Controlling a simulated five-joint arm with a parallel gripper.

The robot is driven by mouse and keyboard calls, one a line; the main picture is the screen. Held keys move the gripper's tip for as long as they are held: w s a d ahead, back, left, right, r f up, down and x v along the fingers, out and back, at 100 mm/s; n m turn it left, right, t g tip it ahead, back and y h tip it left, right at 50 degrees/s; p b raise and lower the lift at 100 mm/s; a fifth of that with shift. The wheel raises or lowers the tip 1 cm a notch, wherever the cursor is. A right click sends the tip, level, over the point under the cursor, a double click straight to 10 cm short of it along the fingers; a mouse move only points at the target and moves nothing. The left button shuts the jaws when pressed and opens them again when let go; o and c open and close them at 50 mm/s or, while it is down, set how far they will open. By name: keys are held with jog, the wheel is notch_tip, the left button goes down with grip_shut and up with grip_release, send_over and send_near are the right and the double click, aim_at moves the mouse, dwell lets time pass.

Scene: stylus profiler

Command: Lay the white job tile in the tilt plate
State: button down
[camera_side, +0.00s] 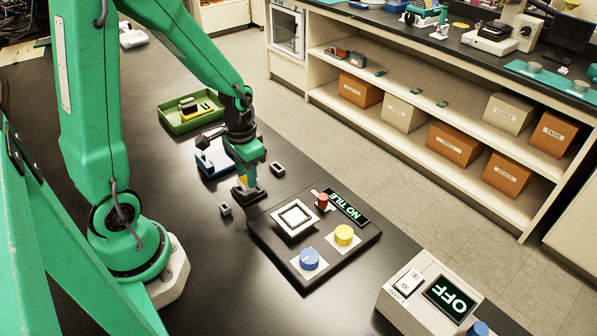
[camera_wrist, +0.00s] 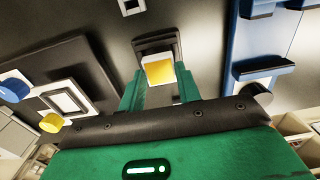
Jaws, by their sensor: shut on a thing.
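My gripper (camera_side: 245,176) is low over the black bench, left of the console. In the wrist view my gripper (camera_wrist: 160,85) is shut on a small block (camera_wrist: 160,69) with a yellow face and pale edges. A dark piece shows just beyond the block; I cannot tell whether they are joined. I cannot tell whether this is the white job tile, and no other plain white tile is clear. The tilt plate (camera_side: 294,218), a white square frame with a dark border, sits on the console and also shows in the wrist view (camera_wrist: 68,98).
The console has a blue knob (camera_side: 310,259), a yellow knob (camera_side: 344,235) and a red-topped part (camera_side: 322,201). A blue stand (camera_side: 212,160) and green tray (camera_side: 178,125) lie behind my gripper. Small dark pieces (camera_side: 225,209) flank it. A box (camera_side: 410,285) reads OFF.

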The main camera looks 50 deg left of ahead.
jog(key=shift+r, duration=1.9)
jog(key=shift+d, duration=0.1)
jog(key=shift+w+d+r, duration=0.15)
jog(key=shift+w+d, duration=0.1)
jog(key=shift+d, duration=0.3)
jog(key=w+d+r, duration=0.1)
jog(key=d+r, duration=0.3)
jog(key=d, duration=1)
jog(key=shift+w+d, duration=0.2)
jog(key=shift+d, duration=0.15)
jog(key=shift+f, duration=0.1)
jog(key=shift+f, duration=2.45)
jog(key=shift+f, duration=0.8)
